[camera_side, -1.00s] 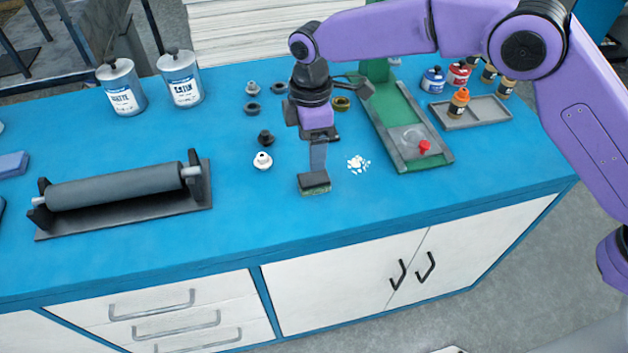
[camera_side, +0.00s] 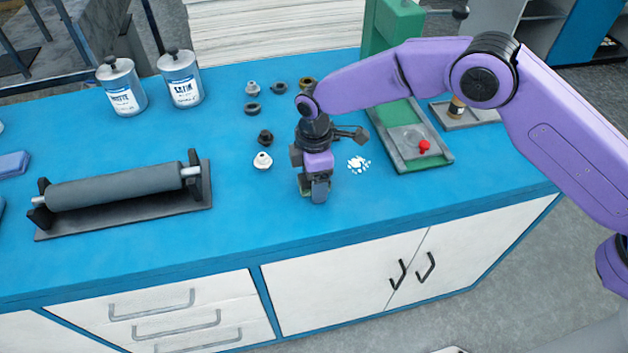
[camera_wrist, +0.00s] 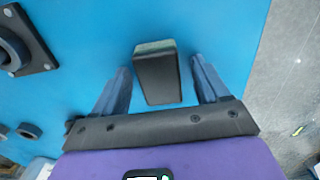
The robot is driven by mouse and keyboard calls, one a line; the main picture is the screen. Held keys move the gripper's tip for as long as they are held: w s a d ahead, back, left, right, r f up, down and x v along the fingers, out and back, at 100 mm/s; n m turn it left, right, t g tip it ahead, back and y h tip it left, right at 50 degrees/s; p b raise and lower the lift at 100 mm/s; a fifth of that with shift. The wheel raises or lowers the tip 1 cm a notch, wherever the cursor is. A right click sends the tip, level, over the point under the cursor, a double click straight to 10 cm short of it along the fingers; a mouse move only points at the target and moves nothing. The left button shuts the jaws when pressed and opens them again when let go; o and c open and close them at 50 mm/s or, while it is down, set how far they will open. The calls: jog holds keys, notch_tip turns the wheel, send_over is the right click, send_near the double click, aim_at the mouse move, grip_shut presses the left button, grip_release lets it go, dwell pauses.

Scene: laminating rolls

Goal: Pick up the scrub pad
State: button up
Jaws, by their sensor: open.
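The scrub pad (camera_wrist: 156,78) is a small dark block with a pale greenish edge, lying on the blue worktop. In the wrist view it sits between the two blue-grey fingers of my gripper (camera_wrist: 160,75), with blue worktop showing on both sides of it. The fingers are open and apart from the pad. In the side view my gripper (camera_side: 318,190) is low over the pad's spot near the front of the worktop, and the pad is almost wholly hidden behind it.
A grey roller on a dark stand (camera_side: 115,190) lies to the left. Small round fittings, among them a white one (camera_side: 262,161), stand behind my gripper. A white splash (camera_side: 358,163) and a green tray with a red knob (camera_side: 424,147) are to the right. The front strip is clear.

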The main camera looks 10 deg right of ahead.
jog(key=c, duration=1)
jog(key=shift+c, duration=0.3)
jog(key=shift+r, duration=0.1)
jog(key=shift+r, duration=0.55)
jog(key=s+d+r, duration=0.9)
jog(key=s+r, duration=0.1)
jog(key=r, duration=0.1)
jog(key=shift+s+r, duration=0.25)
jog(key=shift+r, duration=0.1)
jog(key=shift+d, duration=0.1)
jog(key=shift+o, duration=0.6)
